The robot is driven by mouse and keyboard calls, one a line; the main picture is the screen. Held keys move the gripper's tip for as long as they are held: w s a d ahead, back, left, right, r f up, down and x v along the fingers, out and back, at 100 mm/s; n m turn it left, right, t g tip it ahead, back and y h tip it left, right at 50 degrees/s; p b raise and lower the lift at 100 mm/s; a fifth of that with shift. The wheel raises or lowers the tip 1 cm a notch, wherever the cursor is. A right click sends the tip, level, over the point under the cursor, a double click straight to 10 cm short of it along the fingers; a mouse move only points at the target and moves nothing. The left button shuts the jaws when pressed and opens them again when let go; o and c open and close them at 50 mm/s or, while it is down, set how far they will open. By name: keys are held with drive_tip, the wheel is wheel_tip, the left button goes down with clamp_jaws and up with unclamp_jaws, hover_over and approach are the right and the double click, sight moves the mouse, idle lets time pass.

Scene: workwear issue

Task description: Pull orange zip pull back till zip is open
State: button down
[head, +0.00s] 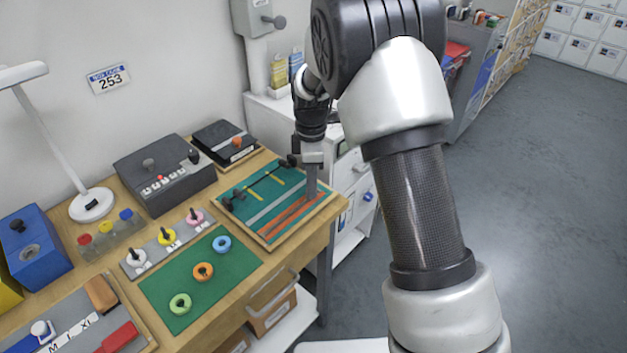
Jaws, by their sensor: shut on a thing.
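A teal board (258,183) in a wooden frame lies at the right end of the bench. Two orange strips of the zip (290,217) run along its front right part, with a darker line between them. My gripper (311,196) points down at the far right end of these strips. Its fingers are shut at the zip line, on the orange zip pull. The pull itself is hidden by the fingers, so its shape cannot be made out.
Black knobs (228,203) and a grey strip (268,207) share the board. A grey control box (165,178) and a black case (225,143) stand behind it. A green mat (185,290) with coloured rings lies to the left. White shelving (345,190) stands beyond the bench's right end.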

hover_over(270, 230)
idle(0.4)
drive_tip(key=shift+s+a, duration=0.1)
drive_tip(key=c, duration=1.5)
unclamp_jaws()
drive_tip(key=shift+c, duration=0.2)
drive_tip(key=shift+r, duration=0.3)
wheel_tip(270, 230, up, 17)
drive_tip(key=p, duration=0.1)
drive_tip(key=shift+p, duration=0.3)
